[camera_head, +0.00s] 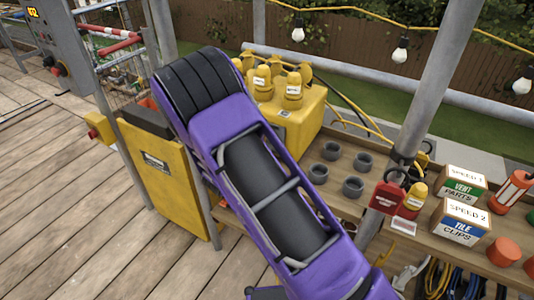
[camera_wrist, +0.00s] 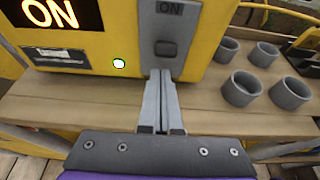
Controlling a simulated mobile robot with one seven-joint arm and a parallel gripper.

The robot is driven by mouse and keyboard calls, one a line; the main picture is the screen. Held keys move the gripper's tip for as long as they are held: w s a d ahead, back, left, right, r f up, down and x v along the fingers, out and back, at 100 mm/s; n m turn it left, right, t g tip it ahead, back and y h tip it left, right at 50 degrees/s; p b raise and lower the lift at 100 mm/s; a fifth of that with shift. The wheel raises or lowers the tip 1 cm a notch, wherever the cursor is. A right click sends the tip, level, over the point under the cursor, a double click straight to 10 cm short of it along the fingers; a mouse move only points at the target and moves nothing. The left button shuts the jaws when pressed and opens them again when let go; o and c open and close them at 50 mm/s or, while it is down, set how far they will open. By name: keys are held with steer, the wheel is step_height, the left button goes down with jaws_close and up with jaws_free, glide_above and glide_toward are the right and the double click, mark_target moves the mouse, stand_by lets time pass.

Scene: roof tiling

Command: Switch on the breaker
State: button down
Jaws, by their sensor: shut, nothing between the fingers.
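A yellow breaker box (camera_wrist: 110,55) fills the upper left of the wrist view. It also shows behind my arm in the head view (camera_head: 302,122). On its face is a grey switch plate (camera_wrist: 184,35) marked ON, with a dark rocker (camera_wrist: 166,48) below the letters. A display at the box's left glows ON, and a small white light (camera_wrist: 119,64) is lit. My gripper (camera_wrist: 161,72) is shut and empty, its tips at the plate's lower end, just below the rocker. I cannot tell whether they touch it. My arm hides the gripper in the head view.
Several grey cups (camera_wrist: 242,88) stand on the wooden bench (camera_wrist: 210,112) to the right of the box. Further right are a metal post (camera_head: 437,80), a red tag (camera_head: 386,198) and labelled boxes (camera_head: 460,220). Yellow plugs and cables are on top of the yellow box.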

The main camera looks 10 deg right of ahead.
steer(key=shift+r, duration=0.15)
steer(key=shift+r+p, duration=0.45)
steer(key=shift+r, duration=0.2)
steer(key=v, duration=1.7)
steer(key=shift+s, duration=0.2)
steer(key=shift+a+r, duration=0.1)
